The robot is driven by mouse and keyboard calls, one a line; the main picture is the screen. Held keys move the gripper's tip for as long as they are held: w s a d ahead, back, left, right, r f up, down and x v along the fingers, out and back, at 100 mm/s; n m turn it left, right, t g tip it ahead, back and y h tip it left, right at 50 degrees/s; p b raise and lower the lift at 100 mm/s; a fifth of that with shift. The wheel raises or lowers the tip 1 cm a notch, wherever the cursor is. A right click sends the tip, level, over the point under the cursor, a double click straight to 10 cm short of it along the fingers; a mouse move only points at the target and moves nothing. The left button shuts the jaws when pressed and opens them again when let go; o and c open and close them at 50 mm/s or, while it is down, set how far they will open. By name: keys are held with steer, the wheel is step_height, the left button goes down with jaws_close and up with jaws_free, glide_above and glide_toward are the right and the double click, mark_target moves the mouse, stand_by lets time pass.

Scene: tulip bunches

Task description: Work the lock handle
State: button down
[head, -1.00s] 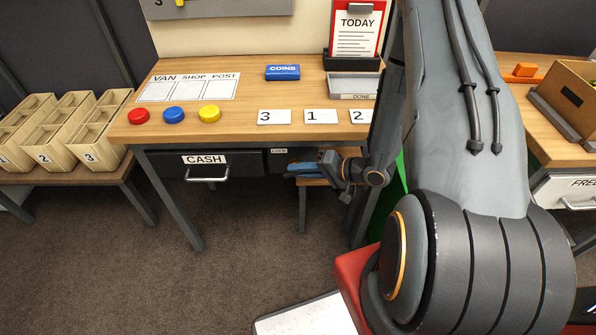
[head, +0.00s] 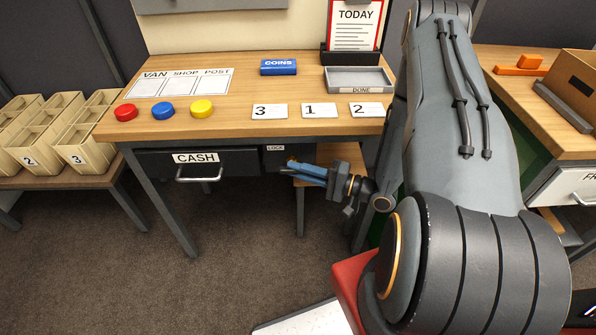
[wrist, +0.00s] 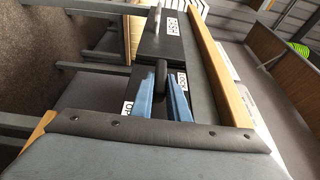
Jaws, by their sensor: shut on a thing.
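The lock handle (wrist: 160,72) is a dark rounded lever on the lock panel, seen in the wrist view between my two blue fingers. My gripper (wrist: 161,88) is shut on it. In the head view my gripper (head: 291,166) reaches in under the table's front edge, with its fingers at the lock panel. The small LOCK label (head: 275,148) is just above and left of the fingertips. The handle is mostly hidden by the fingers there. The dark CASH drawer (head: 235,162), with a silver pull, is left of the lock and looks closed.
The wooden table (head: 235,122) holds red, blue and yellow buttons, number cards, a blue COINS box (head: 278,67) and a grey DONE tray (head: 360,87). A wooden stool (head: 340,155) stands behind my gripper. Table legs flank the open floor.

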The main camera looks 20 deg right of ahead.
steer(key=shift+w+d, duration=0.15)
steer(key=c, duration=1.7)
jaws_free()
steer(key=shift+b+v, duration=0.5)
steer(key=shift+v, duration=3.45)
